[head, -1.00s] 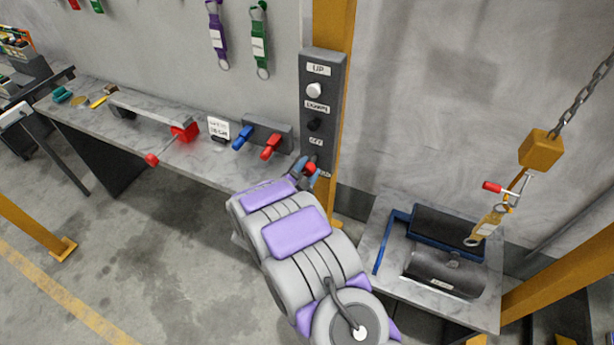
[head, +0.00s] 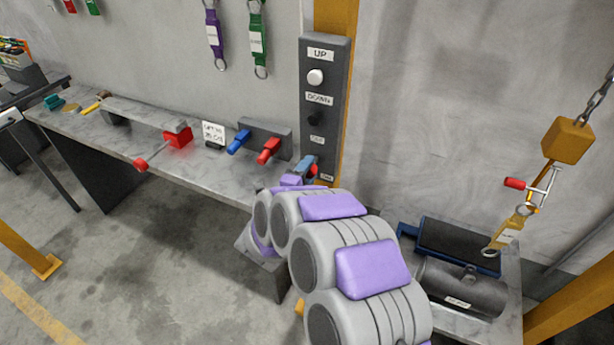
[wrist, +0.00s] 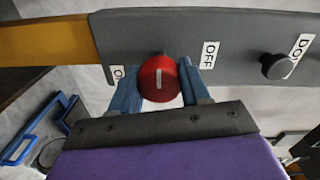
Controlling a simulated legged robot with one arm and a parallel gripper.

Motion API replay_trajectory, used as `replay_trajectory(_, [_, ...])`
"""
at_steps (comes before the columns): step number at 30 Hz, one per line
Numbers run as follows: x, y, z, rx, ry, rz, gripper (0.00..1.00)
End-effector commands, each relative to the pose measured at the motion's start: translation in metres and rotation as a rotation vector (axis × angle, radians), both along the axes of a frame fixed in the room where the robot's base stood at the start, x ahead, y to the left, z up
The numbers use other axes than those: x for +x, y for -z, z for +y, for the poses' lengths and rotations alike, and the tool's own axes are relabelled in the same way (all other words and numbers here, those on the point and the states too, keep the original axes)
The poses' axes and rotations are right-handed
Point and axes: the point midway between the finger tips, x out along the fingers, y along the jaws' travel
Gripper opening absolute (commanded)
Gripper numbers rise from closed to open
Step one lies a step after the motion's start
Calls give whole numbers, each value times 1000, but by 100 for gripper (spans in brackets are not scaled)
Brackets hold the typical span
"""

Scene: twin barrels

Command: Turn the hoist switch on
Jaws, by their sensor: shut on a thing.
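The hoist control panel (head: 338,75) is a grey box on a yellow post, with UP, DOWN, OFF and ON labels. Its red switch knob (wrist: 158,79) shows in the wrist view between the ON label (wrist: 117,75) and the OFF label (wrist: 209,55). A white line on the knob runs up and down in that picture. My gripper (wrist: 160,88) has its blue fingers on either side of the knob and is shut on it. In the head view my gripper (head: 308,167) is at the panel's lower end and hides most of the knob.
A white button (head: 316,77) and a black button (head: 316,117) sit higher on the panel. A bench (head: 90,130) with red and blue handles is to the left. A chain hoist block (head: 567,140) hangs at the right above a barrel (head: 455,290) on a stand.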

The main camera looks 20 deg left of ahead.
Motion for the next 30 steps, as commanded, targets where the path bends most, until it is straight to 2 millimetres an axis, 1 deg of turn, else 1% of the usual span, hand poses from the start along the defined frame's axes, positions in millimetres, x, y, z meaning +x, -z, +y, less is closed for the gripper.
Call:
replay_trajectory(1, [-1, 5, -2, 7, 4, 8, 16])
replay_trajectory(16, [0, 6, -4, 22, 7, 12, 16])
replay_trajectory(17, [0, 6, -4, 22, 7, 12, 48])
replay_trajectory(24, [0, 4, -3, 23, 5, 8, 71])
replay_trajectory(30, [0, 3, -1, 22, 4, 4, 71])
